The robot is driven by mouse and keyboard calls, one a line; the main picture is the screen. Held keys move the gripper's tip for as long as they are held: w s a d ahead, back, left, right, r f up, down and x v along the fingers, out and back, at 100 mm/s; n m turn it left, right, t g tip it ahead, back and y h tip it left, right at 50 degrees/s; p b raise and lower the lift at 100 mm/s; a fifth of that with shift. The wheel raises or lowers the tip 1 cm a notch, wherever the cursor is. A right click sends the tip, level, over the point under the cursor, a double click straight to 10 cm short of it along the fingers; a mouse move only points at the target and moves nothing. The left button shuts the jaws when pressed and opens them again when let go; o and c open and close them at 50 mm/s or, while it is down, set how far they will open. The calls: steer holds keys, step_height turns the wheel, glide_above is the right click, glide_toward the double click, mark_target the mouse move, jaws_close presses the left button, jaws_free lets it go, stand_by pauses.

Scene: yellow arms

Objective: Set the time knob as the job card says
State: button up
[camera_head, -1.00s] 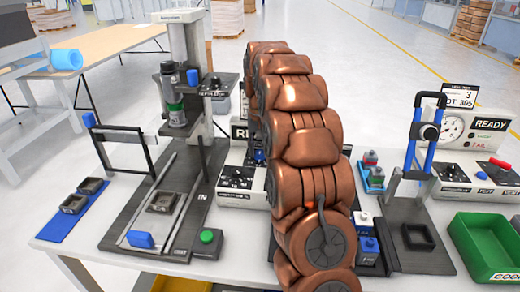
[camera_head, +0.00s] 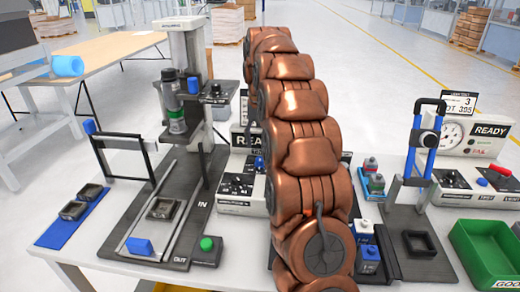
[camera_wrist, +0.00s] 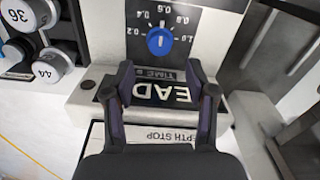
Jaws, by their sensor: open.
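A press (camera_head: 185,100) stands on the left of the table. White cylinders marked 36 and 44 (camera_wrist: 48,67) are left in the wrist view.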

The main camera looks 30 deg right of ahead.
mark_target(260, 158)
step_height(260, 158, up, 6)
steer(key=shift+f, duration=0.1)
stand_by(0.4)
stand_by(0.5)
steer(key=s+a+n+p, duration=0.2)
steer(key=s+a+n, duration=0.2)
steer(key=s+a, duration=1.2)
steer(key=s+a+f, duration=0.2)
steer(key=s+f, duration=0.1)
steer(key=s, duration=0.4)
steer(key=s+a+f+n+g+p, duration=0.1)
steer(key=s+a+f, duration=0.2)
steer(key=s, duration=0.5)
steer(key=s+a+f+n, duration=0.1)
steer(key=s+a+f, duration=0.2)
steer(key=s, duration=0.4)
steer(key=shift+s+f+g+p, duration=0.2)
steer(key=shift+s+g+p, duration=0.1)
steer(key=shift+g, duration=0.1)
